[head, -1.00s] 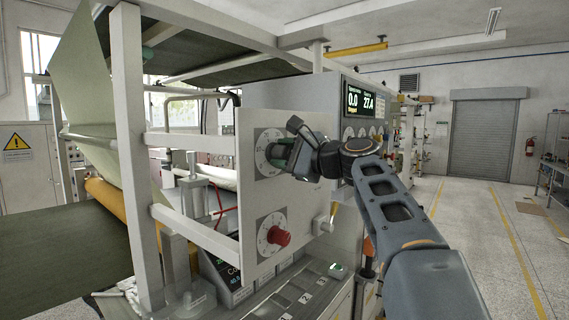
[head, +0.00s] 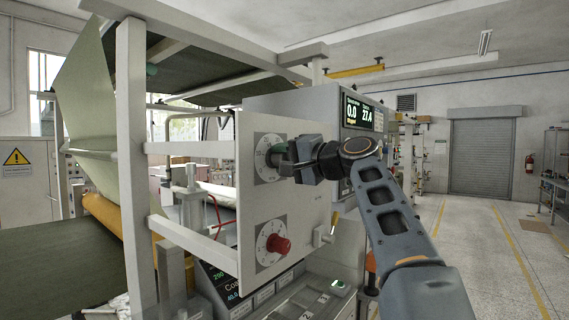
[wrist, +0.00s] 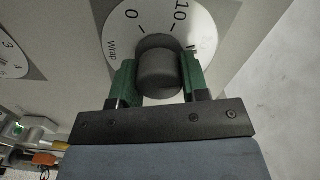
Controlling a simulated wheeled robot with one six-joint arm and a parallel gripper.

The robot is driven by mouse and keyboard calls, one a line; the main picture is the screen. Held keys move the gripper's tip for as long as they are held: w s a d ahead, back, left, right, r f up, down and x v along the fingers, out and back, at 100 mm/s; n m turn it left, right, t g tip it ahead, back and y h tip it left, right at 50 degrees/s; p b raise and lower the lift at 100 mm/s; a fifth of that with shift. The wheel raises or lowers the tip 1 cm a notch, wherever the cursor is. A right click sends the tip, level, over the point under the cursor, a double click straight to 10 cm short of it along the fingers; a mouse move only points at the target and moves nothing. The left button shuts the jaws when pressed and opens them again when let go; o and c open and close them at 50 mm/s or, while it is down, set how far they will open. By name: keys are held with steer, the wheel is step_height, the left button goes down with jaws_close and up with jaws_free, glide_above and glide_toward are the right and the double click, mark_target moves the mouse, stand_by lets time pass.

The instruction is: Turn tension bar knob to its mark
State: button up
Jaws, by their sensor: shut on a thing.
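A dark round knob (wrist: 158,68) sits at the centre of a white dial marked 0, 10 and "Wrap". My gripper (wrist: 157,80) is shut on this knob, with a green-padded finger on each side. In the head view, the upper dial (head: 263,147) is on a pale upright panel, and my gripper (head: 282,158) covers most of the knob. A red knob (head: 278,245) stands on a second dial below. Part of another dial (wrist: 10,62) shows at the left of the wrist view. I cannot make out a target mark.
The pale panel (head: 290,205) is fixed to a white machine frame (head: 130,150). A display box (head: 361,113) stands just behind my gripper. A sloping control console (head: 225,285) lies below. The floor (head: 485,245) to the right is open.

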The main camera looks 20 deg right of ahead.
steer(key=shift+n, duration=0.7)
steer(key=o, duration=0.9)
steer(key=shift+d, duration=0.1)
steer(key=b+v, duration=0.3)
steer(key=v, duration=1)
steer(key=shift+s+d, duration=0.15)
steer(key=shift+s, duration=0.2)
